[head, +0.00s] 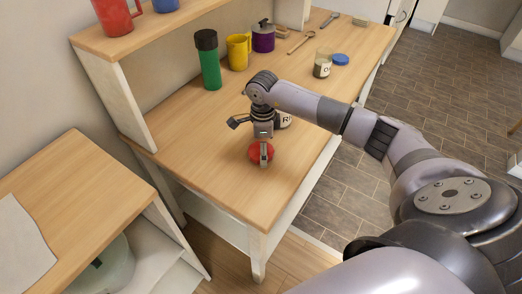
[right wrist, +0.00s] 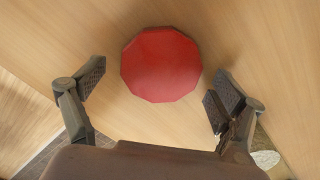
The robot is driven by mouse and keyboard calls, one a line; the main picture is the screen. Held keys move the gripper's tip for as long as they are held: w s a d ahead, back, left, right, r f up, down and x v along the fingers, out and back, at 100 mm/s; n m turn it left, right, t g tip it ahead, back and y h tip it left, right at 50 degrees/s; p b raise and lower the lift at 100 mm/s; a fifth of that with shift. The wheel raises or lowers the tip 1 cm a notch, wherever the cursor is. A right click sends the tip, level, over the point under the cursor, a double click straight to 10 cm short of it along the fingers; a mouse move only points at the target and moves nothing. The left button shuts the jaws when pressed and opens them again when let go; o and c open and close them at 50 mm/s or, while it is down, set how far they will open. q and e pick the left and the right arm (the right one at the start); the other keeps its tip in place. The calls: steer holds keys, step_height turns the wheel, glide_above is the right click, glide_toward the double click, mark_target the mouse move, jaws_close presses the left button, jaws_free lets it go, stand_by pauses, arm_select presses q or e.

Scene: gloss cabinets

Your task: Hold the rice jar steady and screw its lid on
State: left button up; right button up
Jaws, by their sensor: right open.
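The red lid (head: 256,156) lies on the wooden counter near its front end. It also shows in the right wrist view (right wrist: 161,65), between and just beyond the fingertips. My right gripper (head: 251,139) is over the lid with its fingers spread on both sides and nothing between them; its fingers also frame the lid in the right wrist view (right wrist: 160,82). The rice jar (head: 286,120), with a white label starting with "R", stands just behind my right gripper and is mostly hidden by it. My left gripper is not in view.
Another labelled jar (head: 322,64) and a blue lid (head: 341,59) stand farther back. A wooden spoon (head: 302,42) lies nearby. The counter's front end is clear.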

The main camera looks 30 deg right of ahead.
steer(key=c, duration=0.9)
steer(key=shift+o, duration=0.2)
steer(key=shift+r, duration=0.1)
step_height(320, 180, up, 20)
steer(key=shift+f+b, duration=0.1)
steer(key=shift+b, duration=0.55)
